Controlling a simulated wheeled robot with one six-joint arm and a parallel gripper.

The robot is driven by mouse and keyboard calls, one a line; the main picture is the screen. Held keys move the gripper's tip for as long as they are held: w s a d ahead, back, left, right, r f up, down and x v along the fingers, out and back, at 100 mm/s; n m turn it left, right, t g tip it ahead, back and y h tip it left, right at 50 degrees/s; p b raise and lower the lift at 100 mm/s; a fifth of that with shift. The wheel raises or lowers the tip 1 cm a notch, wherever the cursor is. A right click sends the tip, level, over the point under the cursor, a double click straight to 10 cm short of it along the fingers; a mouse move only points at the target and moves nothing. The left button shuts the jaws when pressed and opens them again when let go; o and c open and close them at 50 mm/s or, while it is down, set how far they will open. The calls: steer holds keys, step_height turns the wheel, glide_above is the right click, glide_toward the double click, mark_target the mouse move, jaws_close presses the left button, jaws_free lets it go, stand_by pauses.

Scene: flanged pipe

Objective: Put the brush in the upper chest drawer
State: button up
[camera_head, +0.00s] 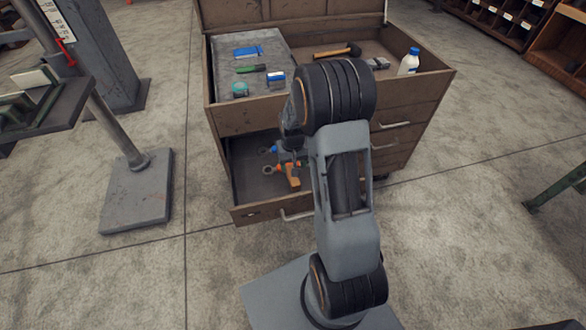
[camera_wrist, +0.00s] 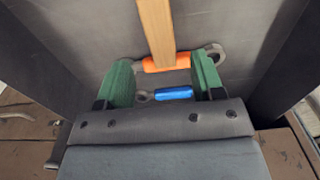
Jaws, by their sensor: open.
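My gripper (camera_wrist: 163,72) is open, its two green fingers apart, pointing into a pulled-out drawer (camera_head: 242,178) of the wooden chest. A wooden strip (camera_wrist: 155,25), perhaps the brush's handle, reaches in between the fingertips; neither finger visibly grips it. It also shows as an orange-brown piece in the head view (camera_head: 293,180). It overlaps an orange-gripped wrench (camera_wrist: 167,63). A blue-gripped wrench (camera_wrist: 174,93) lies nearer the palm. No bristles are clear. In the head view my arm hides part of the drawer and my fingers.
The chest's open top holds a hammer (camera_head: 338,51), a white bottle (camera_head: 409,62) and a grey tray (camera_head: 222,66) with several small items. Closed drawers with handles (camera_head: 395,125) show right of my arm. A metal stand (camera_head: 138,190) is at left.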

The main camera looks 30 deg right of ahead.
steer(key=s+a+r+n+t+p, duration=0.1)
steer(key=s+a+r, duration=0.15)
steer(key=r, duration=0.55)
steer(key=s+a+r+p, duration=0.1)
steer(key=s+a+r, duration=0.15)
steer(key=r, duration=0.55)
steer(key=s+a+r+t, duration=0.1)
steer(key=s+a+r, duration=0.1)
steer(key=s, duration=0.3)
steer(key=s+a+r+n+t, duration=0.1)
steer(key=s+a+r, duration=0.1)
steer(key=s, duration=0.3)
steer(key=shift+s, duration=0.35)
steer(key=shift+r, duration=0.2)
step_height(320, 180, up, 20)
steer(key=p, duration=1.8)
steer(key=shift+s+a+n+t, duration=0.15)
steer(key=shift+a+n+t, duration=0.15)
